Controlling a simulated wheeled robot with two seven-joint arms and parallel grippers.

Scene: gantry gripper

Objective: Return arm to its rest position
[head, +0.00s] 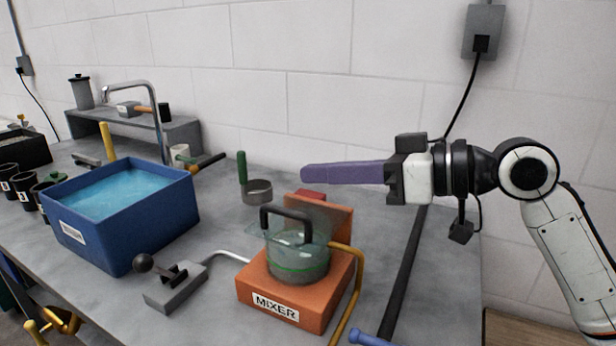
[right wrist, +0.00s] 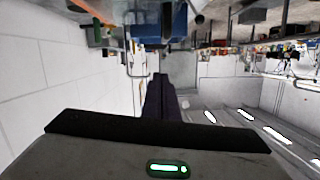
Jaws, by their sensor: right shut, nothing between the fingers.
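My right gripper (head: 310,174) comes in from the right in the head view. Its purple fingers are together, point left and hold nothing. It hangs in the air above the table, over and behind the orange mixer. In the right wrist view the fingers (right wrist: 160,100) show as one dark closed shape. My left gripper does not show clearly in either view.
An orange mixer (head: 262,298) with a glass vessel (head: 297,262) stands below the right gripper. A blue water tub (head: 95,238), a grey lever box (head: 176,290) and a green-handled pan (head: 257,192) are on the grey table. A white wall (head: 300,100) stands behind.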

